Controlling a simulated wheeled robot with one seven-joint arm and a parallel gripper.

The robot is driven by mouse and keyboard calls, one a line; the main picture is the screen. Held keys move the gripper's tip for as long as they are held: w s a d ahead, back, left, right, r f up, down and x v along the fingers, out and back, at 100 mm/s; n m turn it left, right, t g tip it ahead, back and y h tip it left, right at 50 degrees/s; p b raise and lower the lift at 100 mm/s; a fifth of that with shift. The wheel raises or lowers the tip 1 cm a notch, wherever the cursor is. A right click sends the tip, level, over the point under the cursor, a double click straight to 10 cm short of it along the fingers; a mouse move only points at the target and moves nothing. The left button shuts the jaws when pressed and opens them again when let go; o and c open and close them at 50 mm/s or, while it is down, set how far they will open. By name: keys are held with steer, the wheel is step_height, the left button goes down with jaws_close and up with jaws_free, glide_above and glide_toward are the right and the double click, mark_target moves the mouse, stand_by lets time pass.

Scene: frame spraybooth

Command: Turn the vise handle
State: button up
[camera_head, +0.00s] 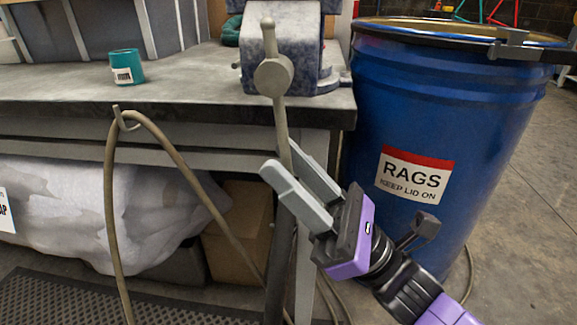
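The vise (304,48), speckled blue-grey, stands at the right end of the bench top. Its grey handle (280,120) is a long bar through a round hub, with a ball at its top end. The bar hangs nearly upright, leaning slightly, down past the bench's front edge. My gripper (276,158), with grey fingers on a purple and black body, reaches up from the lower right to the handle's lower end. The fingers are apart, and the bar's lower part appears to lie between them. The handle's lower tip is hidden by the nearer finger, and I cannot tell whether they touch.
A teal cup (126,66) sits on the bench (185,75). A brown hose (109,200) hangs from a hook. A cardboard box (238,235) is underneath.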

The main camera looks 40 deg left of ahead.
steer(key=p+v, duration=0.1)
steer(key=v, duration=0.6)
steer(key=shift+f, duration=0.2)
steer(key=shift+d, duration=0.15)
